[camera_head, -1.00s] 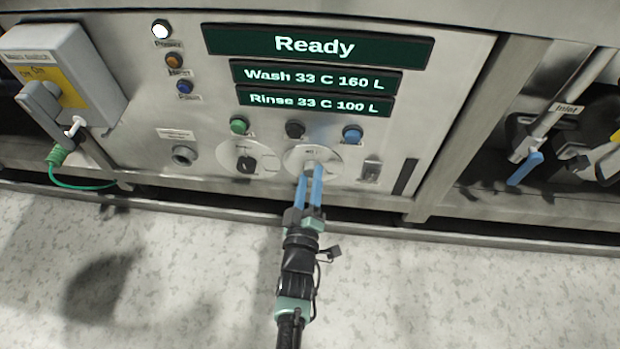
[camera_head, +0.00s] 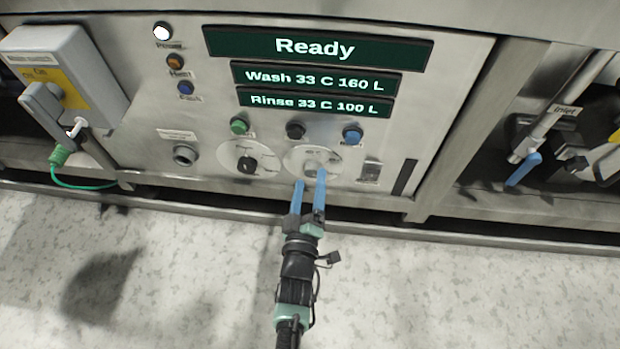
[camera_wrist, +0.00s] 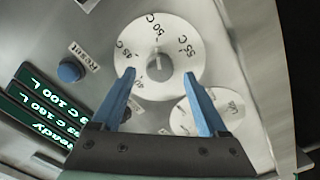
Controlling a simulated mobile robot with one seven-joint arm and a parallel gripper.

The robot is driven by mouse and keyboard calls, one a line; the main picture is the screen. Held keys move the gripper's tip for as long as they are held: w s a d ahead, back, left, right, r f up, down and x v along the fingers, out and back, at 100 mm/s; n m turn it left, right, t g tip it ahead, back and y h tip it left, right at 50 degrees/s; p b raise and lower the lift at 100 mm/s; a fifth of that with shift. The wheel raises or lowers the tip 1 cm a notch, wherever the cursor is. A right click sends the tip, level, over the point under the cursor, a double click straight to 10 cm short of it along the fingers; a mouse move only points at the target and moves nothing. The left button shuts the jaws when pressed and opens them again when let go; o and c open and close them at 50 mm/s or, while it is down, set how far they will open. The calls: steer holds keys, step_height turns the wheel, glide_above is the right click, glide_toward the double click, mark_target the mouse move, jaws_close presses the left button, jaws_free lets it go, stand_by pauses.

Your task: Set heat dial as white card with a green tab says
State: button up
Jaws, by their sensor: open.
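The heat dial (camera_head: 335,158) is a white round plate on the steel panel, right of a second dial. In the wrist view the dial (camera_wrist: 188,75) is marked 45 C, 50 C and 55 C around a grey knob (camera_wrist: 158,67). A light line on the knob appears to point toward 50 C. My gripper (camera_head: 309,181) is open in front of the dial. In the wrist view its blue fingers stand apart on either side of the knob, apparently clear of it. The white card with a green tab is in none of the views.
A second dial (camera_head: 232,155) with a black knob is left of the heat dial. Green (camera_head: 239,126), black (camera_head: 295,130) and blue (camera_head: 352,135) buttons sit above. The display (camera_head: 317,47) reads Ready. A grey switch box (camera_head: 75,75) juts out at left. The floor in front is clear.

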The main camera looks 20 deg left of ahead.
steer(key=p+v, duration=0.4)
steer(key=v, duration=0.7)
steer(key=shift+s, duration=0.35)
steer(key=shift+d, duration=0.15)
